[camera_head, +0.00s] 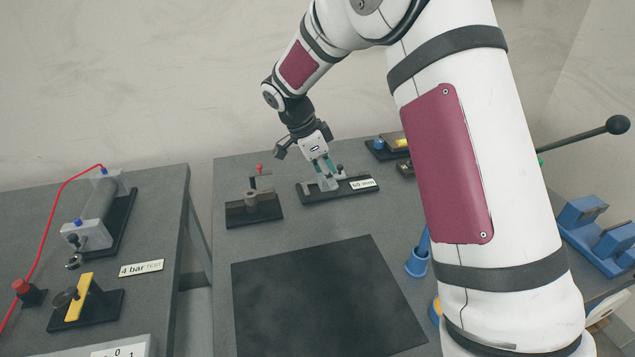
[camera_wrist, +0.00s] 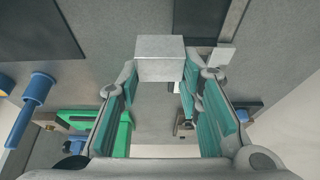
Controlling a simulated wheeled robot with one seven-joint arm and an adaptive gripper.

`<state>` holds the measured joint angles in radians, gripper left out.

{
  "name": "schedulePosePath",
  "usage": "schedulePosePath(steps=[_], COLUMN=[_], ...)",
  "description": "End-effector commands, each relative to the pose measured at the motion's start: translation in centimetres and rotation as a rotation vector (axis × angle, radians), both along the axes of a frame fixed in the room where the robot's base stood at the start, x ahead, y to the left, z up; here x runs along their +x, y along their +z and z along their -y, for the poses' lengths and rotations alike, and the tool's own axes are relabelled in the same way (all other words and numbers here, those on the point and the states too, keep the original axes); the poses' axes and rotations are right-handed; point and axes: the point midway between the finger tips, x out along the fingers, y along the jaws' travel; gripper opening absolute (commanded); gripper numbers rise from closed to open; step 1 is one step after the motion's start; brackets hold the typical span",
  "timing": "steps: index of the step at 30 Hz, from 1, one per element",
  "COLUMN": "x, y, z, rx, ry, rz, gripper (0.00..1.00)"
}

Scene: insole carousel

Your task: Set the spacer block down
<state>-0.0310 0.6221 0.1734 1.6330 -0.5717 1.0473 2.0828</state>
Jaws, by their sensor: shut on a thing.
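My gripper (camera_head: 326,170) points down at the back of the grey table, just above or at a dark fixture plate (camera_head: 345,190) labelled "60 mm". In the wrist view its teal-padded fingers (camera_wrist: 159,78) are shut on a plain pale grey spacer block (camera_wrist: 160,58), which sits between the fingertips. In the head view the block is hard to separate from the grey parts at the fixture. I cannot tell whether it touches the plate.
A dark fixture with a round grey part (camera_head: 262,207) stands left of the gripper. A black mat (camera_head: 325,295) lies empty in front. A blue cup-like part (camera_head: 418,262) stands right of the mat. A separate left table (camera_head: 160,215) holds a "4 bar" label and other fixtures.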

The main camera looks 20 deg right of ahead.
Motion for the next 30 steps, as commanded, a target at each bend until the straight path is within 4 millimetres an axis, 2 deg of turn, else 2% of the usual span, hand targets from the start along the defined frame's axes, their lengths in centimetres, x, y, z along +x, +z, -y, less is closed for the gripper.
schedulePosePath(steps=[1,3,9,13,19,30], x=[1.5,2.8,4.5,4.5,4.5,4.5], y=[-0.6,-0.7,-0.5,-1.2,-3.8,-4.2], z=[-0.2,-0.3,-0.6,-0.6,-0.6,-0.7], rx=[0.002,0.002,0.0,-0.001,0.0,-0.001], ry=[-0.001,-0.001,0.0,0.001,0.001,0.002], rz=[0.003,0.001,0.001,-0.003,-0.003,-0.001], gripper=[0.0,0.0,0.0,0.0,0.0,0.0])
